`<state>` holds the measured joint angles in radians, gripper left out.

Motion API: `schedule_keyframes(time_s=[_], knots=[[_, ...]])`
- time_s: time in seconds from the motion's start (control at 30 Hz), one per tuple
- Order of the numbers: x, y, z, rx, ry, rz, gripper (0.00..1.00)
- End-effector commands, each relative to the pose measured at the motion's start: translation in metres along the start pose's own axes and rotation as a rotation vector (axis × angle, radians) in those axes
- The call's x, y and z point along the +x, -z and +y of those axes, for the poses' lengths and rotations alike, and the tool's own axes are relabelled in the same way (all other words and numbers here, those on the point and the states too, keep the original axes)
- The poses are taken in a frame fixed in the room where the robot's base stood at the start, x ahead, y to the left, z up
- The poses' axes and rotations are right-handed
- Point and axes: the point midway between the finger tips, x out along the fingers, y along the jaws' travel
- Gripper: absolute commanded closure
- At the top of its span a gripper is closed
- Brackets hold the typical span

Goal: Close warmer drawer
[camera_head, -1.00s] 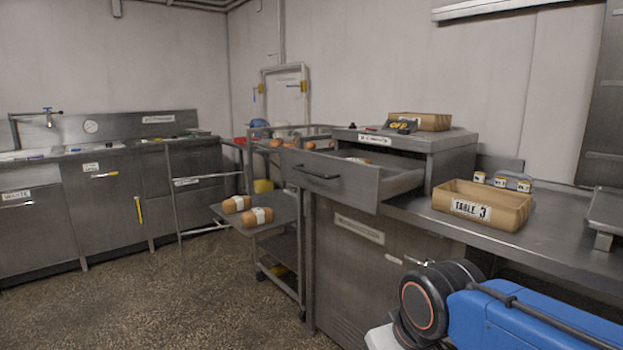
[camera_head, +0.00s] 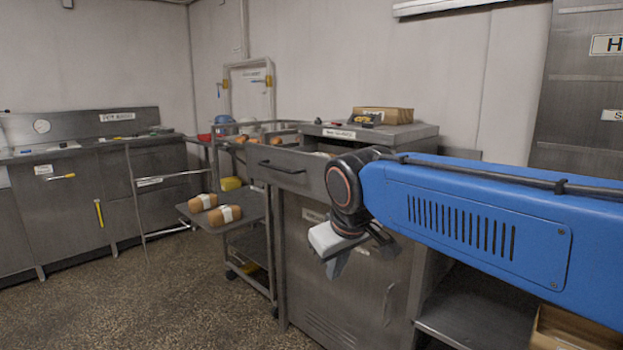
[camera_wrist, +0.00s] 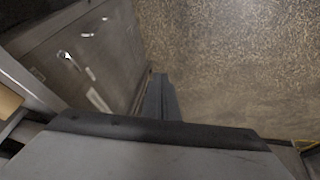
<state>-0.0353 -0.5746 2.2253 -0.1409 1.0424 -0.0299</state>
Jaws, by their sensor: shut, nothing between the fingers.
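The warmer drawer (camera_head: 290,172) is grey metal with a dark bar handle (camera_head: 283,168). It stands pulled out from the warmer (camera_head: 400,136) at the top of the metal cabinet in the head view. My arm covers its right part. My gripper (camera_head: 338,268) is shut and empty. It points down in front of the cabinet front, below and right of the drawer handle, apart from the handle. In the wrist view, my dark shut finger (camera_wrist: 160,98) shows over the floor, beside the cabinet front (camera_wrist: 95,55).
A cart (camera_head: 255,208) with two wrapped loaves (camera_head: 226,215) on its shelf stands left of the cabinet. A wooden box (camera_head: 383,115) sits on the warmer. Another box (camera_head: 575,335) shows at lower right. The speckled floor (camera_head: 150,290) at left is clear.

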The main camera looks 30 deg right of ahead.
Motion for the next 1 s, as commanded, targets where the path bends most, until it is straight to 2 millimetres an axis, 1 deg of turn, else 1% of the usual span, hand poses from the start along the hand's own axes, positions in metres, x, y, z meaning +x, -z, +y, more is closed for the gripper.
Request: schedule_keyframes(time_s=[0.03,0.07,0.1,0.17,0.2,0.27,0.3,0.4,0.5,0.6,0.7,0.87,1.0], knots=[[-0.008,0.026,0.006,-0.019,-0.017,0.005,1.00],[-0.013,0.040,0.010,-0.030,-0.028,0.008,1.00],[-0.019,0.058,0.015,-0.044,-0.043,0.013,1.00],[-0.028,0.085,0.022,-0.063,-0.066,0.018,1.00],[-0.034,0.104,0.027,-0.075,-0.082,0.023,1.00],[-0.041,0.131,0.034,-0.093,-0.105,0.029,1.00],[-0.046,0.148,0.038,-0.105,-0.121,0.033,1.00],[-0.058,0.190,0.048,-0.132,-0.159,0.043,1.00],[-0.066,0.223,0.056,-0.151,-0.191,0.052,1.00],[-0.072,0.246,0.061,-0.163,-0.215,0.057,1.00],[-0.074,0.259,0.063,-0.170,-0.228,0.060,1.00],[-0.070,0.264,0.066,-0.173,-0.234,0.060,1.00],[-0.054,0.265,0.070,-0.172,-0.234,0.058,1.00]])
